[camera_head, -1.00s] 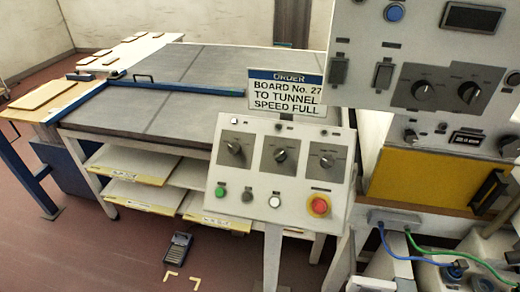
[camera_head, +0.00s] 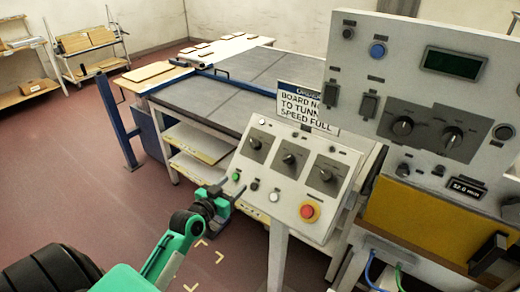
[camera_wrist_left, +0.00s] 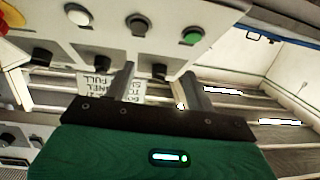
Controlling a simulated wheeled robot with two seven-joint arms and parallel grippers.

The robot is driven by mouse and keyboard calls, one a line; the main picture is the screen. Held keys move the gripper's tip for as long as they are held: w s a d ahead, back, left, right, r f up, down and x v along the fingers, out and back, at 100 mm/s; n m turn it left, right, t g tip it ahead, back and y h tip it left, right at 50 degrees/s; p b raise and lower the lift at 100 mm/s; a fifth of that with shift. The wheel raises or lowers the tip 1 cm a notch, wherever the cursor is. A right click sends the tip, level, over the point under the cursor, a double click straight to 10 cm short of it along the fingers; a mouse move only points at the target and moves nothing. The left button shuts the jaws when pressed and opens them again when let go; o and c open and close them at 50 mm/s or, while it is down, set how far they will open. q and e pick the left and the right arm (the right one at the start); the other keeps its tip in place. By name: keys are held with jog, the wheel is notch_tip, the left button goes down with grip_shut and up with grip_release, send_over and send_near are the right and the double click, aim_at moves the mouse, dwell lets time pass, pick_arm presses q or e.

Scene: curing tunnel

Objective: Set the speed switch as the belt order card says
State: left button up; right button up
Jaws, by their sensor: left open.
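The order card (camera_head: 308,106) stands behind the sloped control panel (camera_head: 262,187), partly hidden by the tall cabinet; its lower line reads SPEED FULL. The panel carries three rotary switches: left (camera_head: 255,142), middle (camera_head: 289,159) and right (camera_head: 325,175). Their labels are too small to read, so I cannot tell which is the speed switch. My left gripper (camera_head: 232,190) is open and empty by the panel's lower left edge, near the green button (camera_head: 236,176). In the left wrist view the open fingers (camera_wrist_left: 160,88) point toward the panel, with the green button (camera_wrist_left: 192,37) beyond. My right gripper is not in view.
A red stop button (camera_head: 309,212) and white button (camera_head: 274,197) sit low on the panel. The tall cabinet (camera_head: 432,80) with more knobs stands at right. The grey-topped table (camera_head: 190,101) is behind. Red floor (camera_head: 75,190) is open at left.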

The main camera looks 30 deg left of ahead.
pick_arm(q)
jog(key=t, duration=0.1)
send_near(253, 146)
jog(key=w+p, duration=0.1)
jog(key=w, duration=0.1)
jog(key=w+p, duration=0.1)
jog(key=w, duration=0.2)
jog(key=w+p, duration=0.2)
jog(key=w, duration=0.1)
jog(key=shift+w+a+f, duration=0.2)
jog(key=shift+f, duration=0.15)
jog(key=shift+w+f, duration=0.1)
jog(key=shift+w, duration=0.5)
jog(key=shift+c, duration=0.2)
jog(key=c, duration=0.9)
